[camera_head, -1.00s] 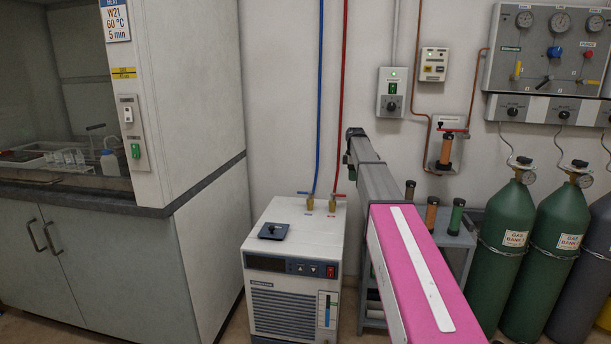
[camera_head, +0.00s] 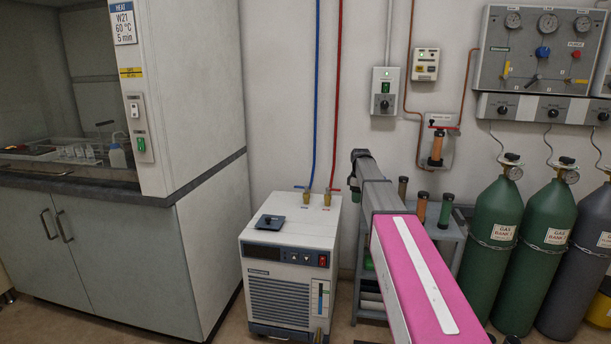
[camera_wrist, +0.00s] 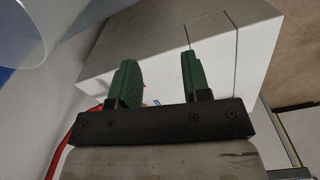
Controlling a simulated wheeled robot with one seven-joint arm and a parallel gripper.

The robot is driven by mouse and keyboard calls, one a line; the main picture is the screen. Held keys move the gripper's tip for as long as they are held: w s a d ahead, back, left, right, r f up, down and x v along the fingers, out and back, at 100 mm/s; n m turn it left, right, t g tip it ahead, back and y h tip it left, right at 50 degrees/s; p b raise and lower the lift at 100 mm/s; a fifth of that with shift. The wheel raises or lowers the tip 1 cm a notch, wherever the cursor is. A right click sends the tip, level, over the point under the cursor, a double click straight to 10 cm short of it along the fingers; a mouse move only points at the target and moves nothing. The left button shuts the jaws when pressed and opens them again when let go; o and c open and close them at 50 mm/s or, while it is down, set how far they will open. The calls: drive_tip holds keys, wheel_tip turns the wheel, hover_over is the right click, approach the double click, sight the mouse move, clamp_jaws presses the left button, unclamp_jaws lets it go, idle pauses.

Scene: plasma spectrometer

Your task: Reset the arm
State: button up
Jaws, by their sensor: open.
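My gripper shows in the wrist view (camera_wrist: 158,82) with its two green fingers apart and nothing between them. Behind the fingers in that view is a large pale box-like body (camera_wrist: 150,40), close to the camera; how far off it is I cannot tell. In the head view my pink and grey arm reaches forward from the lower right towards the wall. Its far end is beside the white chiller (camera_head: 290,262), at the level above its top. The fingers are mostly hidden in the head view.
A chiller with blue (camera_head: 318,90) and red (camera_head: 337,90) hoses stands on the floor. A fume hood cabinet (camera_head: 105,260) is at left. A small rack (camera_head: 447,232) with several cylinders stands behind my arm. Green gas bottles (camera_head: 493,235) are at right below a gauge panel (camera_head: 540,50).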

drive_tip(key=s+a+f+m, duration=0.1)
drive_tip(key=s+f+m, duration=0.3)
drive_tip(key=s+f, duration=0.3)
drive_tip(key=s+a+f+m, duration=0.1)
drive_tip(key=s+f+m, duration=0.4)
drive_tip(key=s, duration=1.3)
drive_tip(key=s+a+f+m, duration=0.1)
drive_tip(key=s+f+m, duration=0.3)
drive_tip(key=s+f, duration=0.5)
drive_tip(key=s, duration=0.4)
drive_tip(key=shift+a, duration=0.25)
drive_tip(key=shift+f, duration=0.1)
